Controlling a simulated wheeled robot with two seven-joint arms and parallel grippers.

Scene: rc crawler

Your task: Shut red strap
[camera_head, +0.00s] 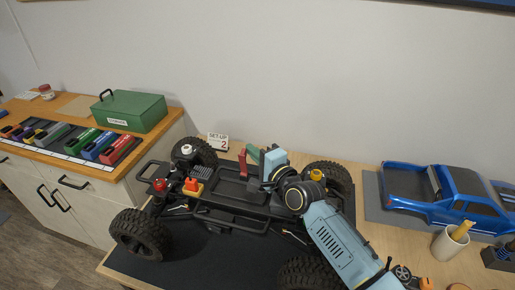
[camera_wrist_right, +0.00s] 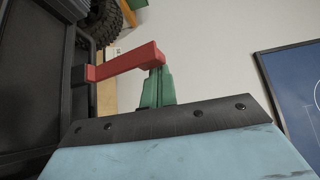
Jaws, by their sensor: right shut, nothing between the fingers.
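The red strap (camera_head: 243,162) stands up, open, at the far side of the black chassis tray (camera_head: 232,185) on the crawler. In the right wrist view the red strap (camera_wrist_right: 125,62) reaches out from the dark tray edge, its bent end by my green fingers. My right gripper (camera_head: 251,150) has a light blue body and is just right of the strap. In the right wrist view the right gripper's (camera_wrist_right: 157,72) two fingers are together with nothing between them. They look close to the strap's end; I cannot tell whether they touch. My left gripper is out of view.
The crawler stands on a dark mat (camera_head: 210,262) with large tyres around it. A set-up sign (camera_head: 218,142) stands behind. A blue truck body (camera_head: 445,195) and a cream cup (camera_head: 449,243) are at right. A green box (camera_head: 133,111) and several coloured packs are on the left cabinet.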

